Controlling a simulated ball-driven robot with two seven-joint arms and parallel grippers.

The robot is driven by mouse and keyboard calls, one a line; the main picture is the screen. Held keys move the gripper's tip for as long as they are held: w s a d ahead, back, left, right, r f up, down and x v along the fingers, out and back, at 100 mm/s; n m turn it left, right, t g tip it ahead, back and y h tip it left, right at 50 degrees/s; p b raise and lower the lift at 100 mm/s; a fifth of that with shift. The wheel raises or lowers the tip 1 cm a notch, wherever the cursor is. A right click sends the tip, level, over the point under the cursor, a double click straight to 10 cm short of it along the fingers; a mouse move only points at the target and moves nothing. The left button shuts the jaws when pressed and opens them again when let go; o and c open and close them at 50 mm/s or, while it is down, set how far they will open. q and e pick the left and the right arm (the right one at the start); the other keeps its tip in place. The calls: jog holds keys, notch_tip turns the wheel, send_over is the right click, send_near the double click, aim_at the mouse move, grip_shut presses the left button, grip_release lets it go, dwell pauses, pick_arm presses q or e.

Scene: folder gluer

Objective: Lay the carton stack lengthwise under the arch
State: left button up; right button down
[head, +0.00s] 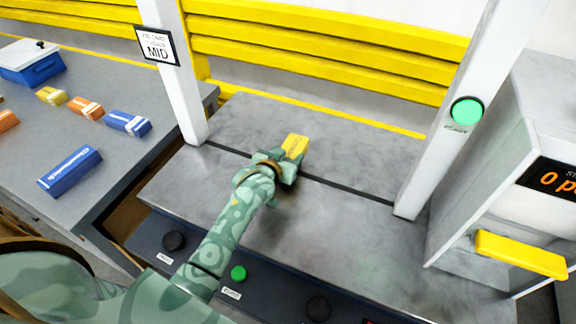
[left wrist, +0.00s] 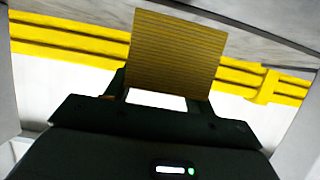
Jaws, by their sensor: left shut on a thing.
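The yellow carton stack (head: 295,145) is at the far end of my left gripper (head: 284,165), near the dark line across the grey table top (head: 340,231). In the left wrist view the stack (left wrist: 176,48) shows as a striped brown-yellow block standing out between the fingers. My left gripper (left wrist: 160,103) is shut on it there. The arch shows as two white posts, the left post (head: 177,80) with a MID sign and the right post (head: 437,160) with a green disc. The stack is between the posts' feet; whether it touches the table is unclear. My right gripper is out of view.
Yellow rails (head: 330,45) run behind the table. A grey machine (head: 500,150) with a display and yellow bar (head: 520,254) stands at the right. The left table (head: 95,150) holds several small cartons and a blue box (head: 32,64). Buttons (head: 238,273) line the front panel.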

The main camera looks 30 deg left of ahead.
pick_arm(q)
notch_tip(320, 180, down, 4)
jog(key=shift+w+d+r+b, duration=0.1)
jog(key=shift+r+b, duration=0.15)
jog(key=shift+b, duration=0.4)
jog(key=shift+r, duration=0.1)
jog(key=o, duration=1.1)
